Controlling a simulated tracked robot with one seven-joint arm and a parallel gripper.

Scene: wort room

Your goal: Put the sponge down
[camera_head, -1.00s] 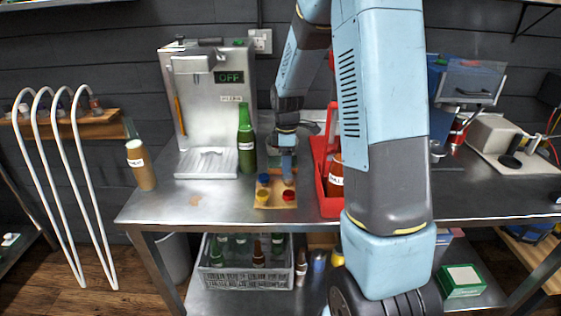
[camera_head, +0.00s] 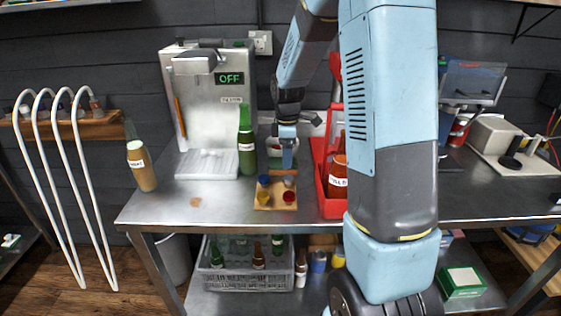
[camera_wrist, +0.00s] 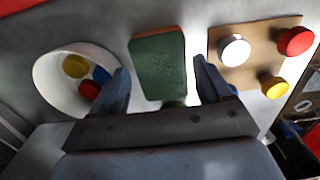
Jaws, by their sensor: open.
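A green rectangular sponge (camera_wrist: 155,65) lies on the metal bench in the wrist view, just beyond and between my fingertips, with a gap to each finger. My gripper (camera_wrist: 163,85) is open and empty. In the head view my gripper (camera_head: 286,166) points down over the bench, behind the small wooden board; I cannot make out the sponge clearly there.
The wooden board (camera_head: 263,203) holds red, yellow, blue and pale caps. A white bowl (camera_wrist: 45,72) with caps is on the sponge's other side. A green bottle (camera_head: 246,150) stands left of my gripper, a red carrier (camera_head: 330,205) right. The bench's front left is mostly clear.

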